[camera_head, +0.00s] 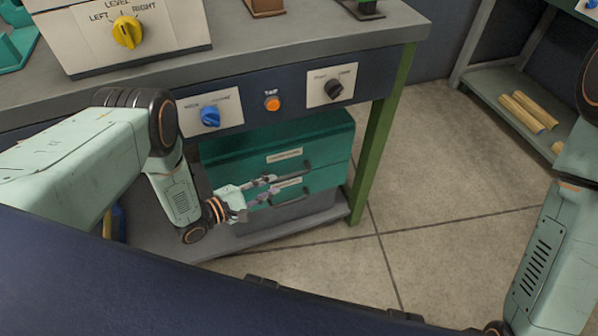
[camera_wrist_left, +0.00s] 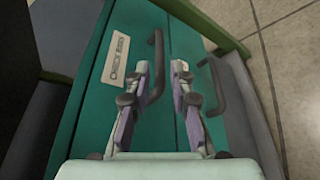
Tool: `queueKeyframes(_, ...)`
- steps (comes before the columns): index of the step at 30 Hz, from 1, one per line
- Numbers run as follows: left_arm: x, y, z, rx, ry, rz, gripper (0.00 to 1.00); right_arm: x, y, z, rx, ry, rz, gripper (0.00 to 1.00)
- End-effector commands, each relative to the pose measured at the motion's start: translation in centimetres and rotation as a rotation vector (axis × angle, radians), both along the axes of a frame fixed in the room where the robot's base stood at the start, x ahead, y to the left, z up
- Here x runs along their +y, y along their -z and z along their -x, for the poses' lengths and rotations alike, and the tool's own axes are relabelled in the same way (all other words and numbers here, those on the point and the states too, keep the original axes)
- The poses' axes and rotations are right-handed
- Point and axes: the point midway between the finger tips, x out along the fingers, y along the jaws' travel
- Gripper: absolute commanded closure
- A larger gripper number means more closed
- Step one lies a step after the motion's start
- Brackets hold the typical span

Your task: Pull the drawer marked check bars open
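The drawer marked check bars (camera_wrist_left: 141,32) has a teal front, a pale label (camera_wrist_left: 116,58) and a dark bar handle (camera_wrist_left: 157,66) in the left wrist view. In the head view it appears to be the upper drawer (camera_head: 328,150) of the teal cabinet, though the labels there are too small to read. It looks shut. My left gripper (camera_head: 274,185) is open in front of the drawers. In the wrist view its fingers (camera_wrist_left: 162,78) stand either side of the handle; I cannot tell whether they touch it. My right gripper is out of view.
A second teal drawer with its own handle (camera_wrist_left: 216,88) lies beside the right finger. The bench's green leg (camera_head: 377,135) stands right of the cabinet. A panel with blue, orange and black controls (camera_head: 272,103) is above. Open floor (camera_head: 430,175) lies to the right.

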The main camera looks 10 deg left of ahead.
Motion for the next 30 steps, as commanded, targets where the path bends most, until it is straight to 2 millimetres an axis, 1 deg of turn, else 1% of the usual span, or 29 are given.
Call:
queueKeyframes(2,0.0,0.1,-0.1,-0.001,-0.001,0.005,0.78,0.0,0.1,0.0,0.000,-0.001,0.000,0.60)
queueKeyframes(5,-0.6,0.3,-0.7,-0.002,-0.001,0.005,0.78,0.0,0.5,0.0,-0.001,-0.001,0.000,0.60)
queueKeyframes(12,-2.7,1.2,-3.6,-0.002,-0.005,0.004,0.78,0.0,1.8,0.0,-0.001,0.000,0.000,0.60)
queueKeyframes(18,-4.0,1.6,-5.5,-0.003,-0.004,0.004,0.78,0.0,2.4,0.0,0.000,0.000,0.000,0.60)
queueKeyframes(22,-4.3,1.6,-6.0,-0.001,-0.004,0.004,0.78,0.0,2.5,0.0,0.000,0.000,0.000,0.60)
queueKeyframes(29,-4.4,1.6,-6.2,-0.001,-0.004,0.004,0.78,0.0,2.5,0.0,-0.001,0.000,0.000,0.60)
queueKeyframes(30,-4.4,1.6,-6.2,0.000,-0.002,0.004,0.80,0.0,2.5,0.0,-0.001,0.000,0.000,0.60)
